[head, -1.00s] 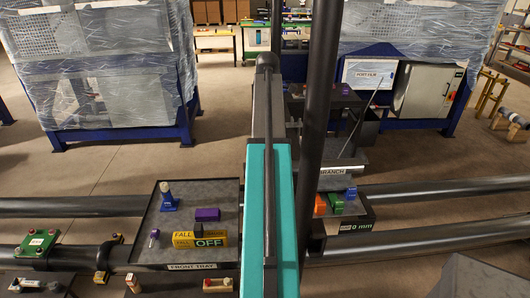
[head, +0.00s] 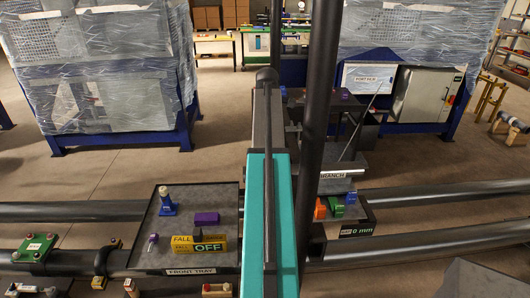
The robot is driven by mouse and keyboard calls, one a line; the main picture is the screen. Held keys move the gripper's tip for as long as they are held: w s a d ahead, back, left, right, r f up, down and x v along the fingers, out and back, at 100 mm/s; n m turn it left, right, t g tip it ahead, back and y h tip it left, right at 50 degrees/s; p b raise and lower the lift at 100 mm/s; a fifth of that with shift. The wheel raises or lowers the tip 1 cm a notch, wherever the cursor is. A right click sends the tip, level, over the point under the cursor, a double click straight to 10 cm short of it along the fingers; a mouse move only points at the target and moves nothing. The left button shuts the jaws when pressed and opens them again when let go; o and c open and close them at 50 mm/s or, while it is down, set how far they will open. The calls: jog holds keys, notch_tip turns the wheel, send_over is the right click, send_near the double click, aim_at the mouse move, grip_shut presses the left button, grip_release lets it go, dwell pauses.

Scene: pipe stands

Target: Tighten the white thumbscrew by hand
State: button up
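I cannot single out the white thumbscrew with certainty. On the front tray (head: 222,263) stands a blue piece (head: 168,207) with a pale, upright knob-like top (head: 165,190). A small purple-and-pale piece (head: 152,241) stands near the tray's left edge. A small piece with a pale top (head: 130,287) stands below the tray at the bottom edge. My teal arm link runs up the middle of the head view and hides part of the scene behind it. My gripper is not visible.
The tray also holds a purple block (head: 206,218) and a yellow block marked OFF (head: 184,247). A green clamp (head: 35,247) sits on the pipe at left. Orange, green and blue blocks (head: 336,206) stand at right. A dark upright post (head: 312,120) crosses the view.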

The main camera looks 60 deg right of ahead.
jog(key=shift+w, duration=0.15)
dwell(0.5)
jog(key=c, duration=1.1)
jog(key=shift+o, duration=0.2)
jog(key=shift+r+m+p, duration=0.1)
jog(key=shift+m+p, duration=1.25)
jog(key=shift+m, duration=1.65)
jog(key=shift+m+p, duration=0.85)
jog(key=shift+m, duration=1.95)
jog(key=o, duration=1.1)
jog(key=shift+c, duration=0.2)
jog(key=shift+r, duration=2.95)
